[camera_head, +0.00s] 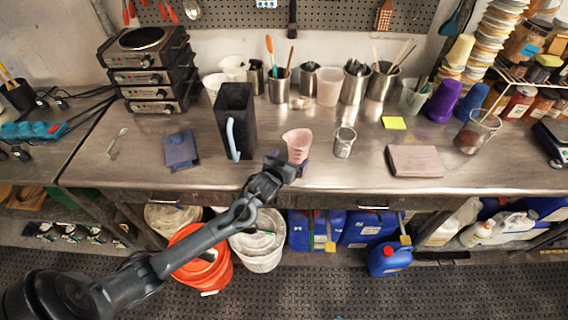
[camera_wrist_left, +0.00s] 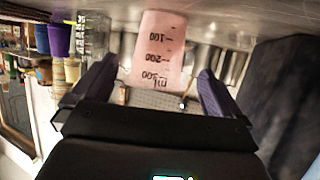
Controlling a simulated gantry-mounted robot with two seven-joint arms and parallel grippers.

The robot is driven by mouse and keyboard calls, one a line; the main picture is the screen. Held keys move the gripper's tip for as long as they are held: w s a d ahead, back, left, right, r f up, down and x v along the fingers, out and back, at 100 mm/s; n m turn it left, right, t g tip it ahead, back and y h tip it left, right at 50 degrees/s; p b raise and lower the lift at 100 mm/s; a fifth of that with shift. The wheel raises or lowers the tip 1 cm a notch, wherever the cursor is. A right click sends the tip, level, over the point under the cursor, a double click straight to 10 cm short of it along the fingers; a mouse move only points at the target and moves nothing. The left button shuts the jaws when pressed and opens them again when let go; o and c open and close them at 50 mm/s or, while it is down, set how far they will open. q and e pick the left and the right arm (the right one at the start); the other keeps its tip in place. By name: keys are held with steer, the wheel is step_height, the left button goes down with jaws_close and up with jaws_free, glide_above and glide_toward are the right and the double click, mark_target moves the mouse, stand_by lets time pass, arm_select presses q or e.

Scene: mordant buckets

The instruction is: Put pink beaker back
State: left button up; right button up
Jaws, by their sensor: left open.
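The pink beaker (camera_head: 297,145) stands on the metal bench near its front edge, in the middle of the head view. In the left wrist view the pink beaker (camera_wrist_left: 160,50) shows its black volume marks and appears upside down, between the two fingers. My left gripper (camera_head: 288,166) is at the front of the beaker. It also shows in the left wrist view (camera_wrist_left: 150,95), open, with a finger on each side of the beaker and gaps visible. My right gripper is not in view.
A tall black container (camera_head: 234,120) stands just left of the beaker. A small glass beaker (camera_head: 344,143) stands to its right. A pink block (camera_head: 414,161) and a blue-grey object (camera_head: 181,150) lie on the bench. Metal cups (camera_head: 355,85) line the back.

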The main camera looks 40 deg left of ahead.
arm_select(q)
steer(key=v, duration=0.4)
steer(key=shift+s+d+f, duration=0.15)
steer(key=shift+s+d, duration=0.1)
steer(key=shift+s, duration=0.05)
steer(key=s+d+f+m+g+h, duration=0.1)
steer(key=s+d+f+m+g, duration=0.1)
steer(key=s+d, duration=0.3)
steer(key=s+d+f+m+g+h, duration=0.2)
steer(key=s+d+g, duration=0.2)
steer(key=s, duration=0.9)
steer(key=s+d+f+m+g+h, duration=0.1)
steer(key=s+d+f+g, duration=0.2)
steer(key=s+d, duration=0.4)
steer(key=s, duration=0.2)
steer(key=shift+s+m+h, duration=0.3)
steer(key=shift+s+m, duration=0.05)
steer(key=shift+m, duration=0.05)
steer(key=shift+r+p, duration=0.1)
steer(key=shift+p, duration=0.2)
step_height(320, 180, up, 29)
steer(key=p, duration=2.9)
